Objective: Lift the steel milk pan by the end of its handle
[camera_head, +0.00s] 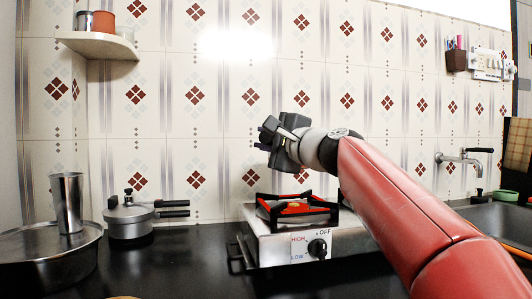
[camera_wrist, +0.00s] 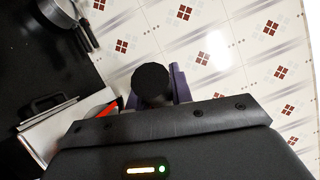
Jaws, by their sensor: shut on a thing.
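My gripper (camera_head: 268,136) is raised well above the stove, in front of the tiled wall. In the wrist view its purple fingers (camera_wrist: 180,84) are shut on a dark, round-ended piece (camera_wrist: 152,80), which looks like the end of a handle. The rest of that piece is hidden behind its own end and the gripper. I cannot make out the steel milk pan's body in either view, so I cannot tell how it hangs. The stove's burner (camera_head: 296,208) has no pan on it.
The stove (camera_head: 275,247) stands on the black counter (camera_head: 185,265). A lidded cooker (camera_head: 130,223) with dark handles is left of it. A steel tumbler (camera_head: 67,203) stands on a large lidded pot (camera_head: 40,260) at far left. A tap (camera_head: 460,160) and sink are at right.

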